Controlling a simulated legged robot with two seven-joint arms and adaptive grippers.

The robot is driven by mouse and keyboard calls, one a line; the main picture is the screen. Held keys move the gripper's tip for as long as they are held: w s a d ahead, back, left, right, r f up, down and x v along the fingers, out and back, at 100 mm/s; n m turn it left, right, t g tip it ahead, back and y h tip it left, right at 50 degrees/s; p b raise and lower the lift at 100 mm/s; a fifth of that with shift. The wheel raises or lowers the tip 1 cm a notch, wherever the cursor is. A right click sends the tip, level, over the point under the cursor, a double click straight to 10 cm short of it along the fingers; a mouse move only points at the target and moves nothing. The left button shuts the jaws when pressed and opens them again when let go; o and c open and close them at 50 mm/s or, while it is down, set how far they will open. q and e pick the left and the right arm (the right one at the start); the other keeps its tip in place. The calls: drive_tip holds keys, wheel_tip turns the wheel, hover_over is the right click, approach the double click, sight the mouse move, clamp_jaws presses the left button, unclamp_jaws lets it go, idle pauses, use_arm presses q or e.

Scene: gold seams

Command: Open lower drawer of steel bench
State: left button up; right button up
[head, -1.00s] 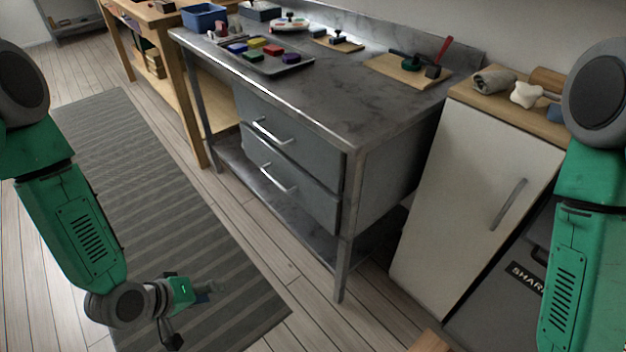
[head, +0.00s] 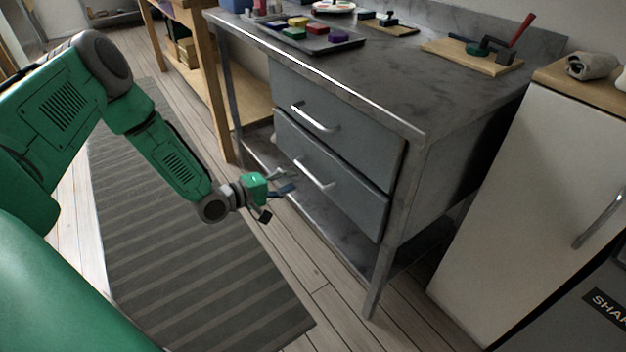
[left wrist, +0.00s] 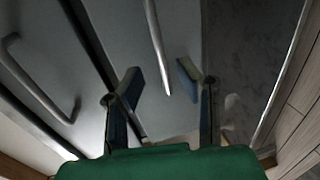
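The steel bench (head: 415,95) has two grey drawers under its top. The lower drawer (head: 352,197) looks closed, with a bar handle (head: 316,174) across its front. My left gripper (head: 286,182) is just left of that handle in the head view, with its fingers toward the drawer. In the left wrist view my left gripper (left wrist: 160,78) is open and empty. The lower handle (left wrist: 156,42) lies ahead, between the lines of the two fingers; I cannot tell whether they touch it. My right gripper is not in view.
The upper drawer (head: 345,128) is closed, and its handle (left wrist: 38,85) shows left in the wrist view. A bench shelf (head: 345,232) lies below the drawers. A white cabinet (head: 525,190) stands to the right. The striped mat (head: 190,270) and floor in front are clear.

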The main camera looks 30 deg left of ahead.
sight(309, 173)
use_arm(q)
drive_tip(key=b+x, duration=0.2)
drive_tip(key=x, duration=0.5)
drive_tip(key=shift+s+a+f, duration=0.1)
drive_tip(key=shift+a, duration=0.15)
clamp_jaws()
